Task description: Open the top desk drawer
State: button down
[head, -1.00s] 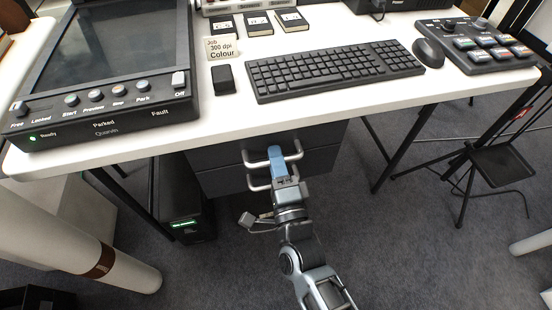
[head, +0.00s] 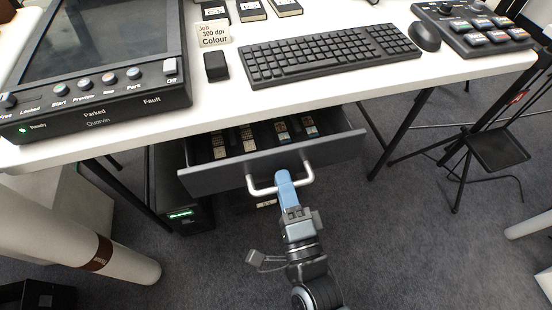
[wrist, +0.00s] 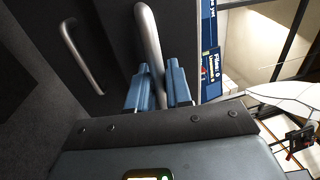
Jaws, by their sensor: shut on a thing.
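The top desk drawer (head: 222,178) is dark grey and stands pulled out from under the white desk (head: 330,98). Several small boxes or cartridges lie inside it. Its pale metal bar handle (head: 307,173) is on the front panel. My gripper (head: 284,180) has blue fingers and is shut on this handle, near its middle. In the wrist view the two blue fingers (wrist: 158,90) sit on either side of the handle (wrist: 148,35). A second handle (wrist: 80,55) shows at the left of that view.
A keyboard (head: 325,55), mouse (head: 425,36) and scanner (head: 100,70) stand on the desk. A dark computer case (head: 185,200) with a green light is below the drawer's left. Black desk legs (head: 400,135) and a chair (head: 500,150) are at right.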

jog(key=r+v, duration=0.3)
jog(key=v, duration=1.3)
jog(key=shift+s+d, duration=0.15)
jog(key=shift+s, duration=0.5)
jog(key=c, duration=1.2)
grip_release()
jog(key=shift+s, duration=0.1)
jog(key=v, duration=0.7)
jog(key=shift+s+d, duration=0.1)
jog(key=shift+s, duration=0.2)
